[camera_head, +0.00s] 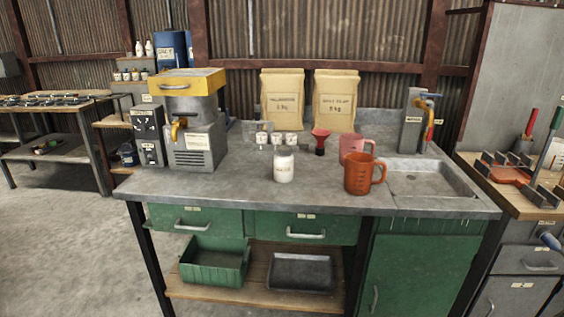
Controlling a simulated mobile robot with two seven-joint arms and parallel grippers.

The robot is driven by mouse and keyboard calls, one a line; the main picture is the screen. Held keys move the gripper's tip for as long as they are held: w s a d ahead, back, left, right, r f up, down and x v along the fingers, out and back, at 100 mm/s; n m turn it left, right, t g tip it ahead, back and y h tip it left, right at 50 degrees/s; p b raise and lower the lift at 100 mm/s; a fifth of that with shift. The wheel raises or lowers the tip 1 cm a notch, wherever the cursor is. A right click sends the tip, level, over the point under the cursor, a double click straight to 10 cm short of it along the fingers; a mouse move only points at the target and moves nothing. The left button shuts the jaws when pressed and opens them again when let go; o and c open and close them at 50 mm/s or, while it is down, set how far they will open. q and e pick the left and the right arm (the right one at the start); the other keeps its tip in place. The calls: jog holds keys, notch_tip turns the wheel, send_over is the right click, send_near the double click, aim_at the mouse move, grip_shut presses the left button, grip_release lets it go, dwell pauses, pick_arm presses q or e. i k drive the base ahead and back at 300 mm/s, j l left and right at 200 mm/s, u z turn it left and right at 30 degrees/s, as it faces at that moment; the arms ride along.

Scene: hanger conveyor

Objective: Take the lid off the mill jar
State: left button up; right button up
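A machine that looks like a mill (200,140) stands at the left end of the workbench. A yellow lid (190,84) with a metal handle on its front sits on top, over a grey upper container (190,104). The lid looks closed, so the inside is hidden. A small white labelled jar (284,168) stands upright near the middle of the bench; its label is too small to read. I cannot tell for certain which of the two is the mill jar. Neither of my grippers is in view.
A sink (430,182) is at right. The front left of the top is clear.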

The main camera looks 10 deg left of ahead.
aim_at(283, 164)
jog(key=i+l+u, duration=0.4)
jog(key=i+l, duration=0.25)
jog(key=i, duration=0.15)
